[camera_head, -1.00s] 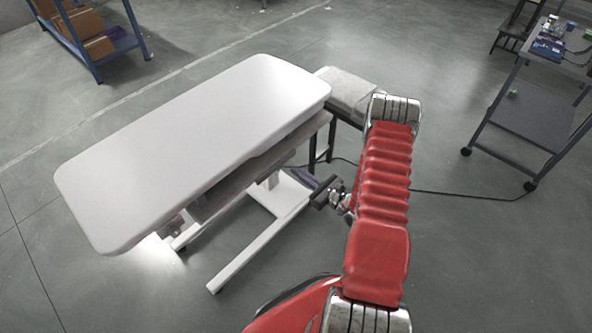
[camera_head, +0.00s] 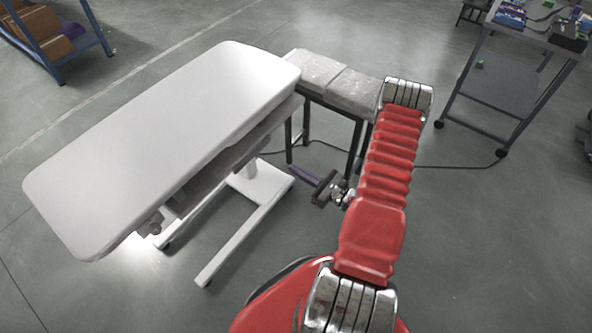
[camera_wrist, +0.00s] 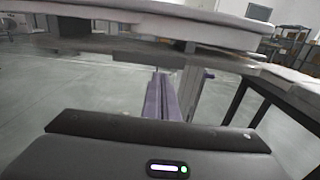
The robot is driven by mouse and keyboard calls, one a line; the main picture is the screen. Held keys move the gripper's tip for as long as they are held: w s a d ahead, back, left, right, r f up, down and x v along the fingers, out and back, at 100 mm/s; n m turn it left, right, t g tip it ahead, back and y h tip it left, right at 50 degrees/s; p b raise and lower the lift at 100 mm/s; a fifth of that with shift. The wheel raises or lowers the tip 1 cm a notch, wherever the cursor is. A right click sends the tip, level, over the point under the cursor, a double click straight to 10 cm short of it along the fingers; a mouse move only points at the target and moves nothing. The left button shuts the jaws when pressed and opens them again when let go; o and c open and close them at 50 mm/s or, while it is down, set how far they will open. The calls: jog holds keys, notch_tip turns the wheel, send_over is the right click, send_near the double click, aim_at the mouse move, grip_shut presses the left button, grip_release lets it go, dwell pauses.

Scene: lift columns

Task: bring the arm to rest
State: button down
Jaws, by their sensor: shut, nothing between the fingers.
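My red arm reaches out from the bottom of the head view and folds back under itself. My gripper (camera_head: 325,188) is the small dark end showing left of the arm's middle. It is shut and empty, apart from the white table (camera_head: 165,140) at its left. In the wrist view the dark gripper (camera_wrist: 150,136) fills the bottom. The underside of the table top (camera_wrist: 160,14) spans the top of that view. A purple column (camera_wrist: 160,97) stands on the floor beyond the gripper.
A grey-topped bench (camera_head: 335,82) with dark legs stands behind the arm. A wheeled cart (camera_head: 500,92) with devices is at the right, and a blue shelf with boxes (camera_head: 42,28) at top left. A cable (camera_head: 455,167) lies on the floor. Open floor is at lower right.

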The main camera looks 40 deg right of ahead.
jog(key=shift+f, duration=0.15)
jog(key=s+a+f+n+g+y, duration=0.2)
jog(key=s+a+g+y, duration=0.1)
jog(key=a, duration=0.3)
jog(key=s+a+r+n+g+y, duration=0.4)
jog(key=s+a+r+n+g, duration=0.6)
jog(key=n+g, duration=0.25)
notch_tip(320, 180, up, 17)
jog(key=s+n+g+h, duration=0.2)
jog(key=n+h, duration=0.9)
jog(key=n, duration=0.2)
jog(key=a+r+n+t, duration=0.2)
jog(key=a+r+t, duration=0.1)
jog(key=r, duration=0.4)
jog(key=s+a+r+n+t+h, duration=0.1)
jog(key=a+r+n+t, duration=0.2)
jog(key=r, duration=0.4)
jog(key=shift+s+a+h, duration=0.2)
jog(key=shift+a+h, duration=0.1)
jog(key=shift+a, duration=0.55)
